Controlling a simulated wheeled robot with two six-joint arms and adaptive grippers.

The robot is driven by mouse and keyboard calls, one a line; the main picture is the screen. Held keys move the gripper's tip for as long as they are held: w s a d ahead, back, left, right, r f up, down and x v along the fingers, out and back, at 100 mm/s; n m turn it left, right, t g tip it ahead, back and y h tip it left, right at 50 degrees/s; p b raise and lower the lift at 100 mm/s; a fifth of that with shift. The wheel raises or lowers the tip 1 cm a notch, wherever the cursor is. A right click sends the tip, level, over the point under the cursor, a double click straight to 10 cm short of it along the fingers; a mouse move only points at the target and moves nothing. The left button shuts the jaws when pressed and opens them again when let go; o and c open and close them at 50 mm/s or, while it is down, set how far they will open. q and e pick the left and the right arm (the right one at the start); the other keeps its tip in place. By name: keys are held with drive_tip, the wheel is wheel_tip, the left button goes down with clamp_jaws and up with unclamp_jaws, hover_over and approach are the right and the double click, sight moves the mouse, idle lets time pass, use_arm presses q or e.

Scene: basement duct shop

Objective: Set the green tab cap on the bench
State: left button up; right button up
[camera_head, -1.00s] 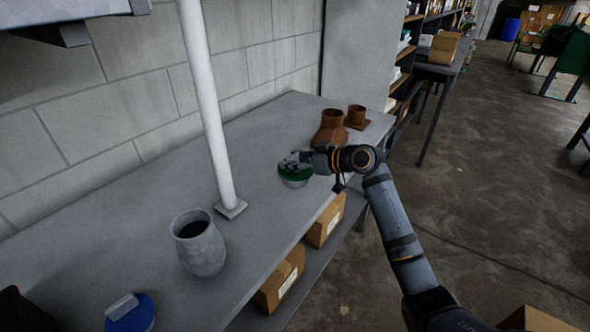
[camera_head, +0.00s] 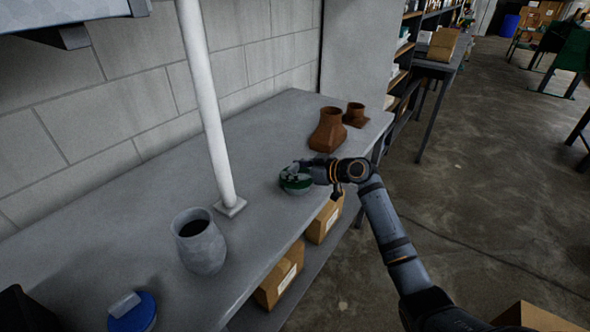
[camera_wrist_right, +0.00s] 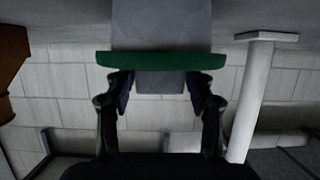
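I cannot tell whether the cap touches the bench. My left gripper is not in view.
A grey pot (camera_head: 201,240) and a blue tab cap (camera_head: 132,312) stand nearer on the bench. A white pole (camera_head: 207,100) rises behind. Brown fittings (camera_head: 328,130) stand to the far right. Boxes (camera_head: 280,276) lie on the shelf below. Bare bench surrounds the green cap.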

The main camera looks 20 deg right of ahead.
drive_tip(key=shift+o, duration=0.6)
drive_tip(key=shift+r, duration=0.15)
drive_tip(key=b+v, duration=0.1)
drive_tip(key=v, duration=1.1)
drive_tip(key=shift+b, duration=0.3)
